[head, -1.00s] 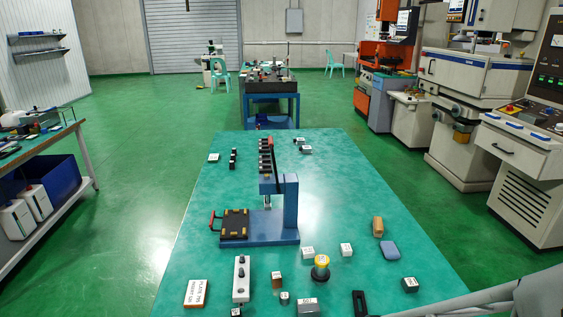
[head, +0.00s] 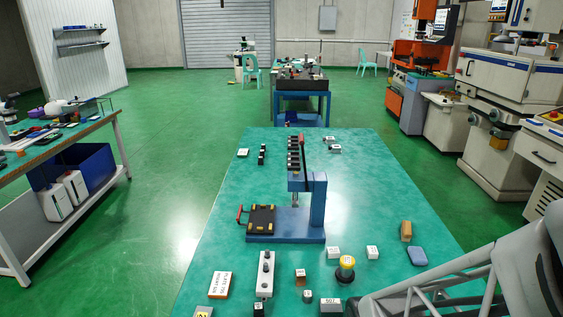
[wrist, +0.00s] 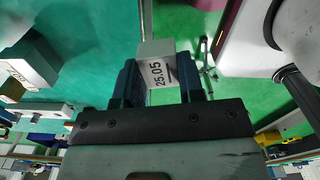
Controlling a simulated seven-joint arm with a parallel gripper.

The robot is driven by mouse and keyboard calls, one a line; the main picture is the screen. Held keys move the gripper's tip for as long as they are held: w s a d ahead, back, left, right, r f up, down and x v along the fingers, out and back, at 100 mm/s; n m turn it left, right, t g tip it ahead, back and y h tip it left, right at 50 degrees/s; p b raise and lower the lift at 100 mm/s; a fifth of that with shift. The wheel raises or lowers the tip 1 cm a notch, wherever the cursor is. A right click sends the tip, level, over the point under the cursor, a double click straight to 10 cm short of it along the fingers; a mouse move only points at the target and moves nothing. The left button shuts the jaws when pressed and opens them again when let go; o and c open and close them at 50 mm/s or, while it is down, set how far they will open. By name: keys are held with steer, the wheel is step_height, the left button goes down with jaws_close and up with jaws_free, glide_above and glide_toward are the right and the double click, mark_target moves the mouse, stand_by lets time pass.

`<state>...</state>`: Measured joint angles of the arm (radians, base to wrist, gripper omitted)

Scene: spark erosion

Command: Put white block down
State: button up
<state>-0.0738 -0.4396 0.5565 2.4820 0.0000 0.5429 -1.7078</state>
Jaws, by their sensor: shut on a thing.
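In the wrist view my gripper (wrist: 158,78) is shut on a white block (wrist: 155,50) marked "25.05". The block sits between the two dark fingers, and its front end sticks out past their tips. A green surface shows behind it; I cannot tell how far below it is. In the head view the gripper and the held block are out of frame; only part of my arm shows at the lower right. The teal table (head: 225,190) fills the middle of that view.
A blue stand (head: 316,205) with a black plate (head: 261,219) stands mid-table. Small white blocks (head: 333,252) (head: 372,252), a yellow-topped knob (head: 346,264), a tan block (head: 406,231) and a blue-grey pad (head: 417,256) lie near it. The table's left middle is clear.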

steer(key=w+a+r+n, duration=0.1)
steer(key=w+a+n, duration=0.1)
steer(key=a+n, duration=1.3)
steer(key=shift+w+a+n, duration=0.3)
steer(key=shift+w+a, duration=0.1)
steer(key=shift+a, duration=6.7)
glide_above(198, 314)
steer(key=s+d, duration=0.1)
steer(key=s, duration=0.1)
steer(key=shift+s+f, duration=0.1)
steer(key=shift+f, duration=0.65)
steer(key=shift+f, duration=1.75)
steer(key=shift+f, duration=0.15)
